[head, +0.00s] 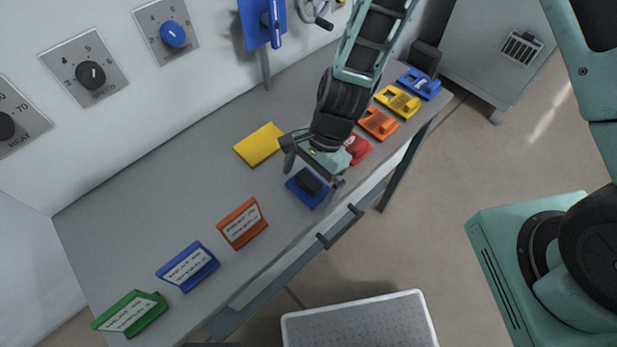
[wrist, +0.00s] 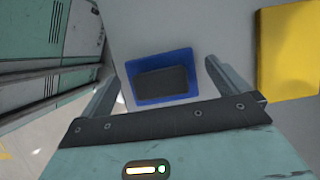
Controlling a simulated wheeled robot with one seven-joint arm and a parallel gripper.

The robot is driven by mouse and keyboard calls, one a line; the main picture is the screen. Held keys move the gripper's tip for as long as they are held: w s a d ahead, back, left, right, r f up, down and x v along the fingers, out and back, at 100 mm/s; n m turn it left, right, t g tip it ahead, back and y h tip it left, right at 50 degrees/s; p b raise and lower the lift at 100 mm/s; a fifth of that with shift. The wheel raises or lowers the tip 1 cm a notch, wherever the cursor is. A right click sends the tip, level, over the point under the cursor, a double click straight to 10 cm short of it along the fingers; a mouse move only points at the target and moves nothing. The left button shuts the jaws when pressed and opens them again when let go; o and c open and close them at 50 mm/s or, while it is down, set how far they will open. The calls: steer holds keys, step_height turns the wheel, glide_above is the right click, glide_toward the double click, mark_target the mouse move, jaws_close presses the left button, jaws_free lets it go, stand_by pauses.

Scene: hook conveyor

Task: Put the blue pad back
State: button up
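A blue pad (head: 299,193) with a dark block (head: 309,181) on top lies on the grey table near its front edge. My gripper (head: 313,169) is over it, with its fingers apart. In the wrist view the blue pad (wrist: 163,57) and its dark block (wrist: 162,83) show between the two open fingers (wrist: 162,78). I see no finger clearly touching the block. Another blue piece (head: 420,84) lies at the far right end of the table, in line with other coloured pieces.
A flat yellow plate (head: 259,145) lies behind my gripper. Red (head: 357,148), orange (head: 379,123) and yellow (head: 398,100) pieces lie to the right. Orange (head: 242,223), blue (head: 188,266) and green (head: 130,313) signs stand to the left. Dials line the wall.

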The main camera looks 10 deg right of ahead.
steer(key=v, duration=1.2)
steer(key=s+d+r+n+t+h, duration=0.2)
steer(key=s+d+r+n+h, duration=0.1)
steer(key=s+r+n, duration=1)
steer(key=shift+s+d+n+t, duration=0.4)
steer(key=shift+d+n, duration=0.3)
steer(key=shift+n, duration=2.3)
